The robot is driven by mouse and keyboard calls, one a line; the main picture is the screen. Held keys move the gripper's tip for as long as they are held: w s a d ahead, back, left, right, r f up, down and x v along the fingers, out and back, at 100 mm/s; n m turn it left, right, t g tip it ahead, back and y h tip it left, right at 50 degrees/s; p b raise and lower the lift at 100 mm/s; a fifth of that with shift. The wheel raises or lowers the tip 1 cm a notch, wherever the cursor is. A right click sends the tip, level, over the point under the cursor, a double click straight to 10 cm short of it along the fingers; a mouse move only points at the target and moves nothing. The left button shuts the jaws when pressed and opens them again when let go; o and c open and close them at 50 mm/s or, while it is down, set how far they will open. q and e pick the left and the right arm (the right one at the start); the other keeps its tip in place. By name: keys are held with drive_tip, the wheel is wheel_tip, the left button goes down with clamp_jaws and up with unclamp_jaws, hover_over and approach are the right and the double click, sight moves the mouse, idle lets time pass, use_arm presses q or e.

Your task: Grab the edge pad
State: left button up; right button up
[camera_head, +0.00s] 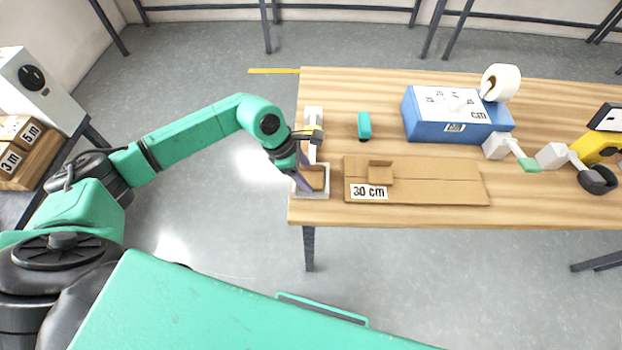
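My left gripper (304,174) reaches in over the left end of the wooden table, its purplish fingers pointing down at a small white-rimmed tray (312,195). A brown pad (317,177) shows inside this tray, right beside the fingers; it may be the edge pad, but I see no label on it. The fingers partly cover the tray. I cannot tell whether they are apart or closed, or whether they touch the pad. My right gripper is not in view.
A cardboard piece (430,183) marked 30 cm lies right of the tray on the table (340,88). Behind it stand a teal block (364,125) and a blue box (455,131). A white roll (502,82) and several tools are farther right. Boxes (22,150) stand far left.

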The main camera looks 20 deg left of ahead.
use_arm(q)
clamp_jaws()
drive_tip(key=shift+r, duration=0.1)
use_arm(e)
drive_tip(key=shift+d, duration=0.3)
